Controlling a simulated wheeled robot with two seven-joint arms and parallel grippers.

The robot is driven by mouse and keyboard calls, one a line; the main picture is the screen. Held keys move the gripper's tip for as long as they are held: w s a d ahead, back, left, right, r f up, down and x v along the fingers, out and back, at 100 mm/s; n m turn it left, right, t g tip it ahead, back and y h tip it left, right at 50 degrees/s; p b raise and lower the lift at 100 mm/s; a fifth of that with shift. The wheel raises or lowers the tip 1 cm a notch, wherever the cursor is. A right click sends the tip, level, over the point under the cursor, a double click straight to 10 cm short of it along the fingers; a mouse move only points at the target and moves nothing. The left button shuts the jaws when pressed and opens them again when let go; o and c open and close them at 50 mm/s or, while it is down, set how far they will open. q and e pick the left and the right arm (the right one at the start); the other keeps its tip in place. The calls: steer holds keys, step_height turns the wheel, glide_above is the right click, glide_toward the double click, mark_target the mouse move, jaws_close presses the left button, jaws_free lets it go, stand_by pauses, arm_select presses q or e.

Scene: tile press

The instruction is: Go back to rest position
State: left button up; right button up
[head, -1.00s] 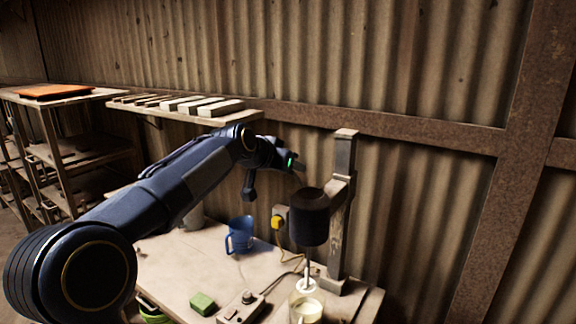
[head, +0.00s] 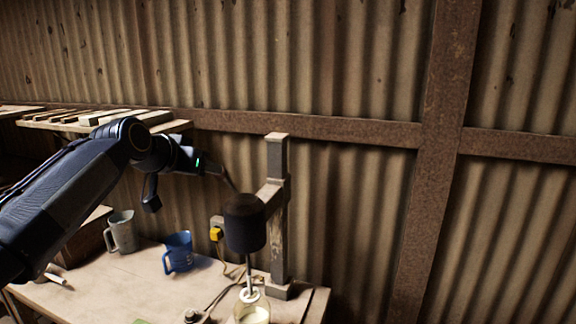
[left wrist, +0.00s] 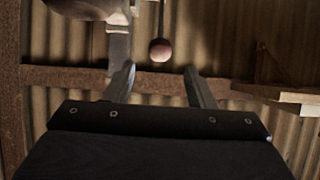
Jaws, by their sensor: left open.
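My left gripper (head: 215,169) is in the head view, raised above the table beside the top of the stand, and it holds nothing. In the left wrist view its two fingers (left wrist: 160,88) are spread apart, with the corrugated wall behind them. A rod with a round brown knob (left wrist: 160,49) hangs beyond the fingers there, not between them. The dark mixer head (head: 245,222) on its upright post (head: 278,210) stands just right of and below the gripper. My right gripper is not in view.
The table (head: 110,290) holds a blue jug (head: 178,252), a grey jug (head: 121,232), a yellow plug (head: 215,234) and a glass beaker (head: 252,313) under the mixer. A wall shelf (head: 70,126) with several flat bars is behind my left arm. The wall area at right is clear.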

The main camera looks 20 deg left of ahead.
arm_select(q)
steer(key=s+d+f+g+h, duration=0.1)
steer(key=s+d+f+g, duration=0.1)
steer(key=s+d+f, duration=0.3)
steer(key=s+d+f+n+g+h, duration=0.1)
steer(key=s+d+f, duration=0.5)
steer(key=s+f, duration=0.8)
steer(key=s+d+f+n+g+h, duration=0.1)
steer(key=s+d+f+g, duration=0.2)
steer(key=s+d+f, duration=0.3)
steer(key=s+f, duration=0.3)
steer(key=s, duration=0.1)
steer(key=shift+s+f+g, duration=0.3)
steer(key=shift+s+f, duration=0.05)
